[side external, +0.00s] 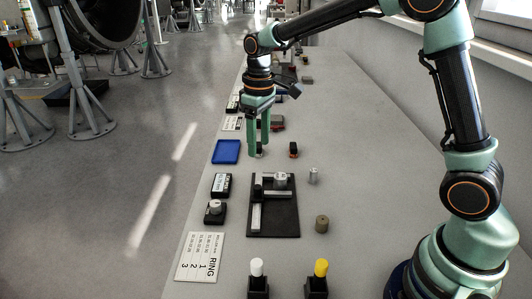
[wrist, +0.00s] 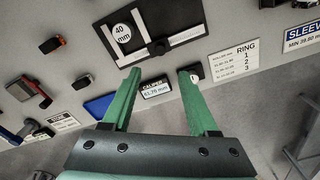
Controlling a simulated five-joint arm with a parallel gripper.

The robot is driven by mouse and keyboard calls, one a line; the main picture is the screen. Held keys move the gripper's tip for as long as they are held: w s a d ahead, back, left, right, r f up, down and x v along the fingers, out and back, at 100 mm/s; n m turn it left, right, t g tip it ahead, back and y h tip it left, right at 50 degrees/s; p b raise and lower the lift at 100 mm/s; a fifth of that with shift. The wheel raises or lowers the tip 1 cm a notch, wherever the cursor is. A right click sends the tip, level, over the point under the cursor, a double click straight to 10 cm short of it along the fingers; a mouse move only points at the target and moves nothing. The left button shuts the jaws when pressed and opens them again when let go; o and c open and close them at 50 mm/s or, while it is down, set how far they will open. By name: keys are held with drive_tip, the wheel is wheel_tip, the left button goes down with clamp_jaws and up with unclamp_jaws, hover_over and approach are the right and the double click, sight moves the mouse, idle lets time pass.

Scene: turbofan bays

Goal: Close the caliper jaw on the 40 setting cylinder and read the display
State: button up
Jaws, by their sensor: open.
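The caliper, with pale bars and a dark sliding block (side external: 257,191), lies on a black base plate (side external: 285,222); the block also shows in the wrist view (wrist: 159,47). The setting cylinder (side external: 281,179) stands on the plate beside the bars; its top reads "40 mm" in the wrist view (wrist: 121,34). I cannot tell whether a jaw touches it. The caliper display (side external: 221,185) lies left of the plate; in the wrist view it (wrist: 158,88) seems to read 41.75 mm. My gripper (side external: 259,150) is open, fingers down, beyond the plate; its green fingers also show in the wrist view (wrist: 158,76).
A knob on a black base (side external: 214,208) and a RING card (side external: 199,257) lie nearer. Metal (side external: 314,176) and brown (side external: 322,224) cylinders stand right of the plate. White-topped (side external: 257,268) and yellow-topped (side external: 321,268) posts stand in front.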

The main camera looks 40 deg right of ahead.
sight(257, 187)
drive_tip(key=f, duration=1.3)
drive_tip(key=shift+w+a+f, duration=0.1)
drive_tip(key=shift+w+f, duration=0.05)
drive_tip(key=shift+w, duration=0.15)
clamp_jaws()
